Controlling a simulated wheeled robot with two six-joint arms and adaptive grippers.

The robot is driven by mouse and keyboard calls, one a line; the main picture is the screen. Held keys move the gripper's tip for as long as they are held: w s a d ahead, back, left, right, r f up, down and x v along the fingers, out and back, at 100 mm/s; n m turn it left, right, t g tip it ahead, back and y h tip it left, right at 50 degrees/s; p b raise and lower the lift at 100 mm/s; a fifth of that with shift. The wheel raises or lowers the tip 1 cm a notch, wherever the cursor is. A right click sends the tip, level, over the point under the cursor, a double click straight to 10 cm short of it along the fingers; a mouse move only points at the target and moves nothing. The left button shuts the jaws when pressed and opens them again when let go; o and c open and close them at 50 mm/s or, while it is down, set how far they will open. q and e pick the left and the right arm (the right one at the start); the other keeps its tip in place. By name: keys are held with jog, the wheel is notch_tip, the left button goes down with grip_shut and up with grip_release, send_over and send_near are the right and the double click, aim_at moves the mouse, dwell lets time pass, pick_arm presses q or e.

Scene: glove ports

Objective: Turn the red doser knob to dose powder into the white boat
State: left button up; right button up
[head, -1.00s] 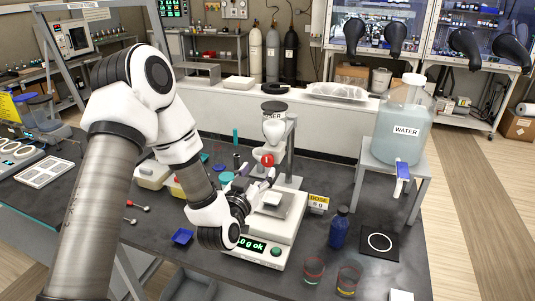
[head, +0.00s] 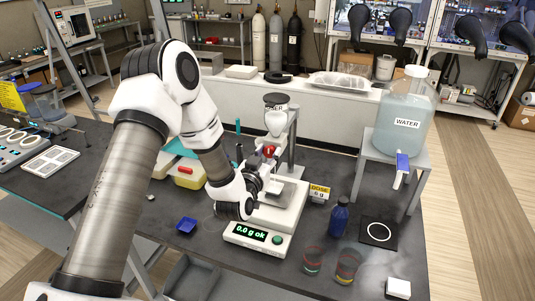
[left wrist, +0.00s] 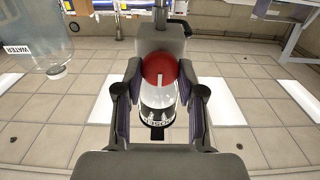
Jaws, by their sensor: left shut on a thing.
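The red doser knob (head: 269,150) is on the front of the doser (head: 276,122), above the balance (head: 258,230). In the left wrist view the knob (left wrist: 159,68) is round, with a short upright white mark. My left gripper (head: 268,163) is at the knob; in the left wrist view its fingers (left wrist: 160,84) are closed on the knob's two sides. The balance display reads "0.0 g ok". The balance pan (head: 286,194) is partly behind my gripper, and I cannot make out the white boat clearly. My right gripper is not in view.
A blue bottle (head: 339,216), two cups and a water tank (head: 402,135) on a stand are further right.

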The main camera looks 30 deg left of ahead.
pick_arm(q)
jog(key=m, duration=0.8)
jog(key=shift+d+r+m, duration=0.1)
jog(key=shift+m, duration=0.2)
jog(key=shift+w, duration=0.1)
dwell(0.4)
jog(key=o, duration=0.9)
jog(key=shift+o, duration=1.1)
jog(key=shift+w, duration=0.15)
jog(key=shift+f, duration=0.2)
